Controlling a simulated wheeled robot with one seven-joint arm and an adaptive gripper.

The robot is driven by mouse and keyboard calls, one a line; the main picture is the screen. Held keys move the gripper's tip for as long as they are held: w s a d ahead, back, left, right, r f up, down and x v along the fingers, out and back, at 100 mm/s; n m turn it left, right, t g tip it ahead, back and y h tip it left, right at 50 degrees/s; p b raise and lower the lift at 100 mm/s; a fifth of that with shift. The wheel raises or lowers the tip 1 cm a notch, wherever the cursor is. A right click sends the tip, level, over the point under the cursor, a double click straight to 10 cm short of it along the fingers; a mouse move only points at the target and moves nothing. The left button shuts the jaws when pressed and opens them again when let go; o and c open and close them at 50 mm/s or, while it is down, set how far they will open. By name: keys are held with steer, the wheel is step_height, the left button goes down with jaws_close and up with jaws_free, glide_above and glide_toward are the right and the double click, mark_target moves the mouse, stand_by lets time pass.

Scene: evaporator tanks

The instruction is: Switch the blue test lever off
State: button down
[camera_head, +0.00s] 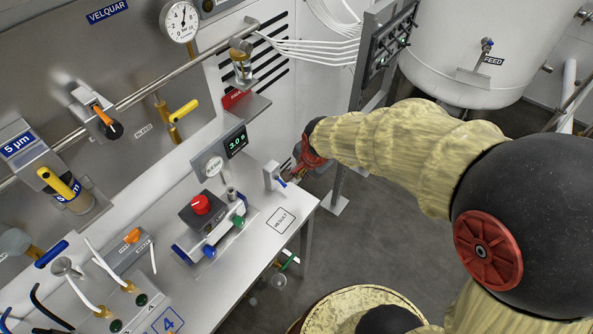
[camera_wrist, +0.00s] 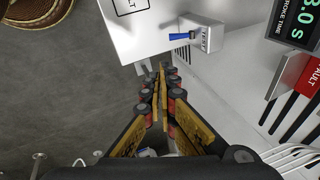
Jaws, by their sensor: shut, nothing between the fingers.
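The blue test lever (camera_wrist: 181,37) sticks out to the left from a small grey box labelled TEST (camera_wrist: 208,33) in the wrist view. In the head view the lever (camera_head: 281,183) shows at the base of the box (camera_head: 269,176), near the bench's right end. My gripper (camera_wrist: 161,74) is shut and empty. Its fingertips lie just below the lever in the wrist view, with a gap in the picture. In the head view my gripper (camera_head: 297,168) is to the right of the box, small and partly hidden by my wrist. I cannot tell the depth between fingertips and lever.
The white bench (camera_head: 240,265) carries a red-button box (camera_head: 201,205) and a RESULT mark (camera_head: 280,220). A digital display (camera_head: 236,141) and a red FAULT sign (camera_wrist: 298,75) are close by. Open floor lies beyond.

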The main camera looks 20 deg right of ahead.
steer(key=shift+s+d+r, duration=0.2)
steer(key=shift+s+r, duration=0.35)
steer(key=shift+s, duration=0.05)
steer(key=shift+s+d+r, duration=0.2)
steer(key=shift+s+r, duration=0.35)
steer(key=s+r+n+g, duration=0.2)
steer(key=s+n, duration=0.6)
steer(key=s+r+n+t, duration=0.1)
steer(key=s+r+n, duration=0.1)
steer(key=s+r, duration=0.2)
steer(key=s+r+n+t, duration=0.2)
steer(key=s+r, duration=0.3)
steer(key=r, duration=0.5)
steer(key=shift+r+n, duration=0.4)
